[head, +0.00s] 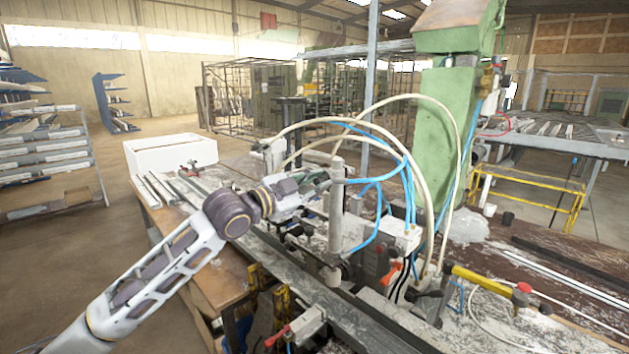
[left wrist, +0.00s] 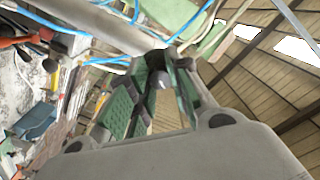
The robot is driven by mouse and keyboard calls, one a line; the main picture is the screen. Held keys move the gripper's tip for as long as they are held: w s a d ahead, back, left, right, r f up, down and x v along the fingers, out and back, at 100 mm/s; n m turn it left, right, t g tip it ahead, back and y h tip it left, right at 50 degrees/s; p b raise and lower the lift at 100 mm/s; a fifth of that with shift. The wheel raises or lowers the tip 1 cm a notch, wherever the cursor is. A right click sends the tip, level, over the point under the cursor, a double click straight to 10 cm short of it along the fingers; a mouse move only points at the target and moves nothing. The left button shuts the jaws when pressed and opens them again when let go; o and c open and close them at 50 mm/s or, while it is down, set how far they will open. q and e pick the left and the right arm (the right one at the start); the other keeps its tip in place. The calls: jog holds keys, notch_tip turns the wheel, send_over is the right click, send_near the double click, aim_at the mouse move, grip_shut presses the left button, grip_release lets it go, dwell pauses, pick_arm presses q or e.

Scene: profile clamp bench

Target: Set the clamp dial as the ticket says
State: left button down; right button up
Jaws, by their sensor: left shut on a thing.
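My left gripper (head: 322,183) reaches in from the left beside an upright grey cylinder (head: 336,215) of the clamp machine. In the left wrist view its green-padded fingers (left wrist: 158,88) are shut on a small dark part with a rounded grey end (left wrist: 160,78). The fingers hide most of this part, and I cannot tell whether it is the clamp dial. No dial marks or ticket text can be read in either view. My right gripper is not in view.
Blue and white hoses (head: 372,182) loop close around the cylinder. A tall green machine column (head: 440,130) stands behind to the right. A long metal rail (head: 300,273) runs along the bench below my left arm. A white box (head: 170,152) sits at the bench's far left end.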

pick_arm(q)
jog(key=m+p, duration=0.2)
jog(key=m, duration=0.2)
jog(key=shift+r, duration=0.1)
jog(key=shift+m+p, duration=0.55)
jog(key=shift+m, duration=0.15)
jog(key=c, duration=1.3)
grip_release()
jog(key=shift+v, duration=5.95)
